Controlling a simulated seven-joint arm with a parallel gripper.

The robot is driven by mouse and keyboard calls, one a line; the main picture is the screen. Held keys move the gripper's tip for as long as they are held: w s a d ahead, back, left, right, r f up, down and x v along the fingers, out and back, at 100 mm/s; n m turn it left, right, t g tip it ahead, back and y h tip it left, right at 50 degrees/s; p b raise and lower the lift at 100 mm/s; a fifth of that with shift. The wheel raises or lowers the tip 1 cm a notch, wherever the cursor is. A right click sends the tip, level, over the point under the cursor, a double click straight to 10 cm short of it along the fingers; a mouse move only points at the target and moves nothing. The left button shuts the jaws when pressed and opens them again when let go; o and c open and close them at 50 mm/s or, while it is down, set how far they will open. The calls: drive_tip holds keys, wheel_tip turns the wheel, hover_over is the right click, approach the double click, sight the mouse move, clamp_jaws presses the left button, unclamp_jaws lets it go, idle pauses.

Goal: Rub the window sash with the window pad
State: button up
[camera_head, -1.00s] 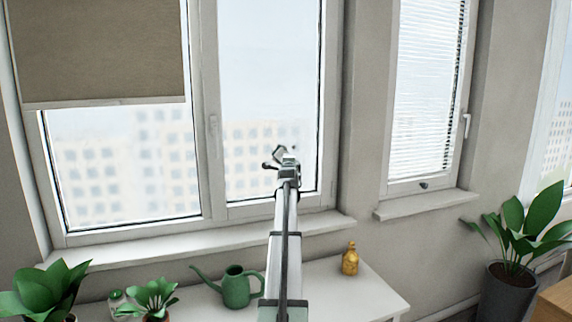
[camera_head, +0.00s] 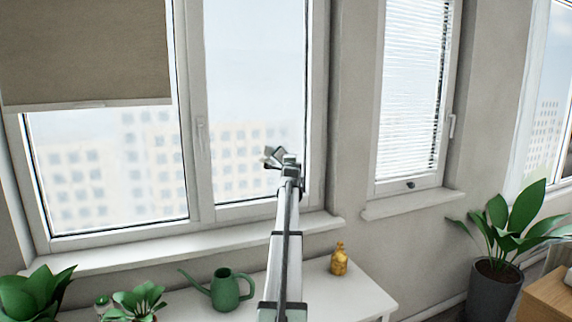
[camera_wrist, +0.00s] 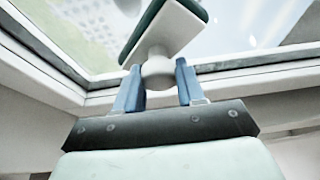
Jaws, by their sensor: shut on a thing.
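The window pad (camera_wrist: 165,28) fills the top middle of the wrist view. It is a white block with a dark green face and a round knob. My gripper (camera_wrist: 157,72) is shut on the knob with its two blue fingers, and the pad sits tilted beyond them. In the head view my gripper (camera_head: 280,162) is in front of the right window sash (camera_head: 254,206), over its lower glass, with the pad (camera_head: 272,154) at its tip. The sash's white frame and dark seal (camera_wrist: 260,60) run behind the pad in the wrist view. Contact with the sash cannot be told.
A white sill (camera_head: 180,243) runs below the window. On the white table (camera_head: 318,287) are a green watering can (camera_head: 225,290), a yellow bottle (camera_head: 339,260) and potted plants (camera_head: 138,300). A beige blind (camera_head: 85,50) covers the upper left sash. A window handle (camera_head: 202,137) stands between the sashes.

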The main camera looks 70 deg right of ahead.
drive_tip(key=shift+d, duration=0.15)
drive_tip(key=shift+w+a, duration=3.9)
drive_tip(key=shift+w, duration=0.1)
drive_tip(key=shift+s+d+r, duration=1.25)
drive_tip(key=shift+s+r, duration=0.15)
drive_tip(key=shift+s, duration=0.05)
drive_tip(key=shift+s+d, duration=2.6)
drive_tip(key=shift+w+d, duration=0.1)
